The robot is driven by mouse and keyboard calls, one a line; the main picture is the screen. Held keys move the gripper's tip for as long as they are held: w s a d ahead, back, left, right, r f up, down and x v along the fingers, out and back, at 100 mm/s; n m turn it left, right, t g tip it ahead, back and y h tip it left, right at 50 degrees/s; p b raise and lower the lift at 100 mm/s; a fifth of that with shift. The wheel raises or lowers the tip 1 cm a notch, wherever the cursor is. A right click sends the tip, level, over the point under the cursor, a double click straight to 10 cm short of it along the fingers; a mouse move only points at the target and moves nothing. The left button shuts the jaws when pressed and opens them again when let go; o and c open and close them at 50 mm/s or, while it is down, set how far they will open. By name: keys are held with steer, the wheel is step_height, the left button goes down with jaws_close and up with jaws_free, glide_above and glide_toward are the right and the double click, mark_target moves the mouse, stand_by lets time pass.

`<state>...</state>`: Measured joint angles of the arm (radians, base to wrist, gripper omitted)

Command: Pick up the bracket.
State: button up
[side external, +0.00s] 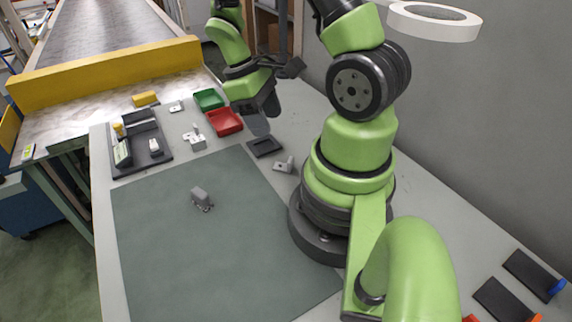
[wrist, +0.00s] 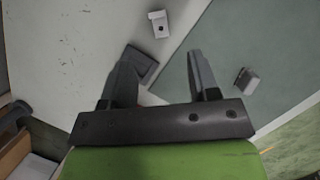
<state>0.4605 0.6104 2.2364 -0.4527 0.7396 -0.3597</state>
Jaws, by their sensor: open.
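A light grey bracket (side external: 284,166), an angled piece with a hole in its flat part, lies on the grey bench beside a small dark square tray (side external: 265,147). In the wrist view the bracket (wrist: 158,24) is at the top, beyond my fingertips, with the dark tray (wrist: 147,64) partly behind the left finger. My gripper (side external: 258,115) is open and empty, above the bench near the tray, apart from the bracket. Its two fingers (wrist: 160,68) point up the wrist view.
A grey block-like part (side external: 201,197) sits on the green mat, right of my fingers in the wrist view (wrist: 246,80). Red (side external: 225,122) and green (side external: 209,99) bins stand close by the gripper. A dark fixture board (side external: 139,143) is at left; most of the mat is clear.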

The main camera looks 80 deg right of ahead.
mark_target(283, 163)
steer(key=shift+s+x, duration=0.15)
steer(key=shift+x, duration=2.6)
steer(key=shift+s+x, duration=0.1)
steer(key=shift+x, duration=2.65)
steer(key=shift+d+r, duration=0.1)
steer(key=c, duration=1)
steer(key=shift+r, duration=0.1)
